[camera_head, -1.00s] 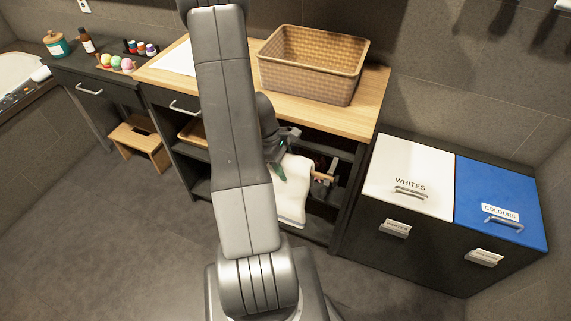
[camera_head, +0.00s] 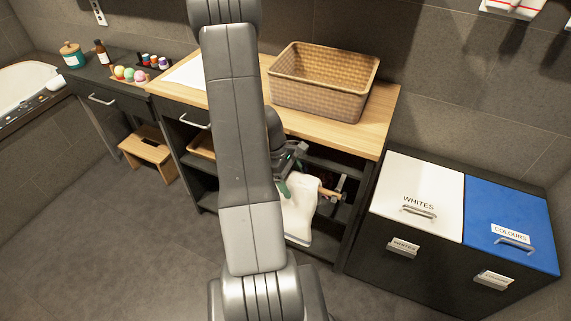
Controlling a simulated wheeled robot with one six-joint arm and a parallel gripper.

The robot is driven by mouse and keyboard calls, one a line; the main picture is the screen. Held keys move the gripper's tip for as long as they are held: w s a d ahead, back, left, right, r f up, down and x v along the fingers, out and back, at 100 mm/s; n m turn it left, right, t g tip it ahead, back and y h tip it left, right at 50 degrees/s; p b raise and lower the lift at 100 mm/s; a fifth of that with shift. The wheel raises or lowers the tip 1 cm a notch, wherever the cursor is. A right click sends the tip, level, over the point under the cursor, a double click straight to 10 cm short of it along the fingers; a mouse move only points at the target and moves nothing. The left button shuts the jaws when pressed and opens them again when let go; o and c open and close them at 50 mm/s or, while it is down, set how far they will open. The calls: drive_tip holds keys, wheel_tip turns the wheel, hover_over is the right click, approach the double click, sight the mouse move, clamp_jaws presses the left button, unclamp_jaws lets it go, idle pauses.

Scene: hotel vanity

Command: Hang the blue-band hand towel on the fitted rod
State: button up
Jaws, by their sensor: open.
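A white towel (camera_head: 299,210) hangs over a wooden rod (camera_head: 328,192) at the open front of the vanity unit. The rod's right end sits at a metal bracket (camera_head: 340,187). My gripper (camera_head: 285,187) is open at the top left of the towel, close to the rod. Whether its fingertips touch the cloth cannot be told from this view.
A wicker basket (camera_head: 324,83) stands on the wooden counter (camera_head: 385,112) above. White (camera_head: 419,195) and blue (camera_head: 509,220) lidded hampers stand to the right. A wooden stool (camera_head: 147,148) is at the left. Another towel (camera_head: 515,8) shows at the top right.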

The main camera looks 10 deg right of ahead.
drive_tip(key=v, duration=1.2)
drive_tip(key=shift+a+r+p, duration=0.15)
drive_tip(key=shift+r+p, duration=0.25)
drive_tip(key=shift+p, duration=0.05)
drive_tip(key=b+x, duration=0.1)
drive_tip(key=x, duration=1.2)
drive_tip(key=shift+f, duration=0.3)
drive_tip(key=shift+r+p, duration=0.6)
drive_tip(key=shift+r, duration=0.05)
drive_tip(key=shift+f, duration=0.15)
